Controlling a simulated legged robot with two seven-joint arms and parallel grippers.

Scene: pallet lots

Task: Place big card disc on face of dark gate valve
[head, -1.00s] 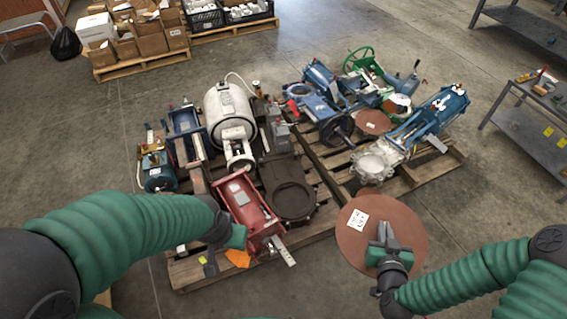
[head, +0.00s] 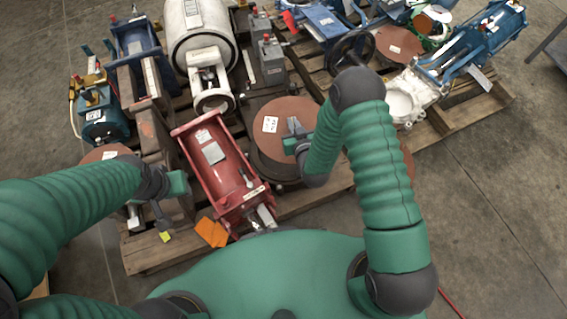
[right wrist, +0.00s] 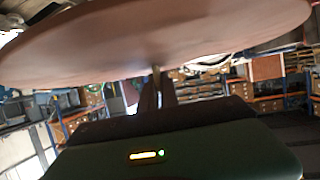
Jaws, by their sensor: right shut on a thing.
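The big card disc (head: 288,112), brown with a white label, is over the face of the dark gate valve (head: 272,174). It hides most of that face; a dark rim shows below and left of it. My right gripper (head: 294,130) is shut on the disc near its right side. In the right wrist view the disc (right wrist: 150,45) spans the top, seen almost edge-on, at the fingers (right wrist: 157,85). Whether it touches the valve cannot be told. My left gripper (head: 166,205) is low at the left, by the red actuator; its jaw opening is unclear.
The red actuator (head: 225,170) lies left of the gate valve, with an orange tag (head: 211,232). A white flanged valve (head: 405,98) is to the right. Other brown discs lie at the back (head: 399,43) and left (head: 104,153). Bare floor (head: 490,210) is at right.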

